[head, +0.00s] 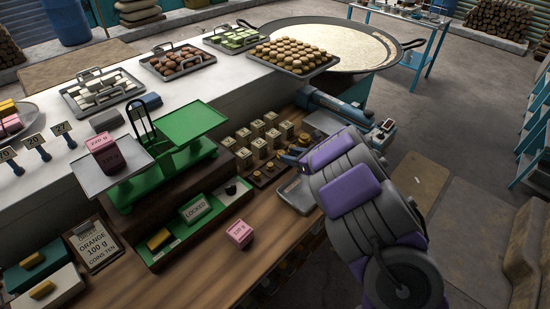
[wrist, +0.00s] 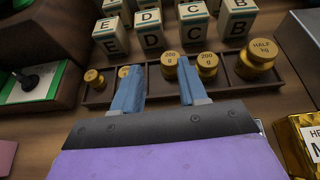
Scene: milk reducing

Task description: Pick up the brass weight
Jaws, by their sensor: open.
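Several brass weights stand in a dark wooden rack (wrist: 225,88) in the wrist view. A small weight (wrist: 94,78) is at the left, and another (wrist: 124,71) is partly hidden by my left finger. Two weights marked 200 g stand side by side, one (wrist: 169,64) seen between my fingers and one (wrist: 208,66) right of them. A larger weight marked half kg (wrist: 257,58) is at the right end. My gripper (wrist: 158,70) is open and empty before the rack. In the head view my gripper (head: 291,158) is low over the rack, which it partly hides.
Lettered blocks (wrist: 152,32) stand right behind the rack. A green balance scale (head: 165,165) holds a pink block (head: 105,154) on its left pan. A metal tray (head: 296,194) lies near my gripper. A gold block (wrist: 298,145) is close at right. Bare counter (head: 200,270) lies in front.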

